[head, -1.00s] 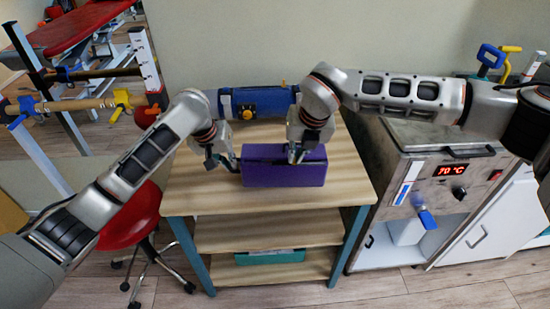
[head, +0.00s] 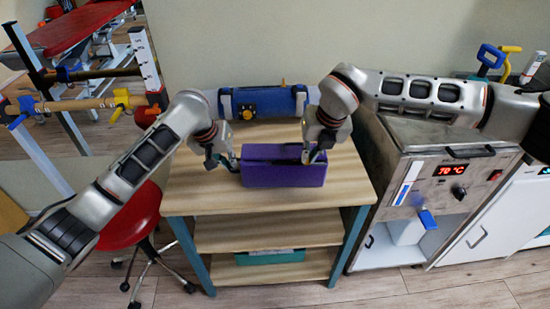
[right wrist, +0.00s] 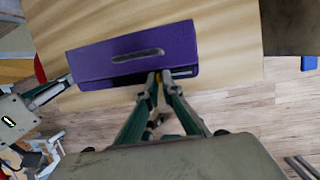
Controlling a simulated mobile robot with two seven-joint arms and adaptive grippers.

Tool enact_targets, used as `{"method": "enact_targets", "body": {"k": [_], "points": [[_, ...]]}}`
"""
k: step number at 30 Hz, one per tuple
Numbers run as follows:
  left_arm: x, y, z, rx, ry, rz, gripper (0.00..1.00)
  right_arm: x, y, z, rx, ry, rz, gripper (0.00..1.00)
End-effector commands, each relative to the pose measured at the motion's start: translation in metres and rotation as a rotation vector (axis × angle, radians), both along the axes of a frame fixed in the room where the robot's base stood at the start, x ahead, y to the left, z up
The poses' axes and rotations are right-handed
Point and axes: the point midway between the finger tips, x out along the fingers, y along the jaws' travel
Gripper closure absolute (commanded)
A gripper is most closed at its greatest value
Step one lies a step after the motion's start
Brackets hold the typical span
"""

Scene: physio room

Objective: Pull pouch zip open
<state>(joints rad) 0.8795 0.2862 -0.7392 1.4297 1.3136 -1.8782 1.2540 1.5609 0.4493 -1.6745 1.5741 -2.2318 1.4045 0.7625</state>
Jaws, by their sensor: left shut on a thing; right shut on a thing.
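The purple pouch (head: 284,174) lies on the wooden top of a trolley, and it also shows in the right wrist view (right wrist: 100,63). My left gripper (head: 229,164) is shut at the pouch's left end; the exact part it grips is too small to tell. My right gripper (head: 314,157) is shut near the right part of the pouch's upper side. In the right wrist view its fingertips (right wrist: 159,77) meet on a small yellowish piece, seemingly the zip pull. A dark gap (right wrist: 130,79) runs left of them and a grey strip (right wrist: 184,72) right of them.
The trolley top (head: 215,197) is clear in front of the pouch. A steel heater cabinet (head: 432,160) stands close on the right, and a red stool (head: 130,215) on the left.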

Motion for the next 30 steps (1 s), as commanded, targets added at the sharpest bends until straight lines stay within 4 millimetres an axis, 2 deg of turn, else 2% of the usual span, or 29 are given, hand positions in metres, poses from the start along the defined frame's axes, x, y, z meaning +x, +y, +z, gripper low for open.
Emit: {"method": "enact_targets", "body": {"k": [30], "points": [[0.000, 0.001, 0.000, 0.002, 0.000, -0.001, 1.00, 0.000, -0.038, -0.001, -0.001, 0.001, -0.001, 1.00]]}}
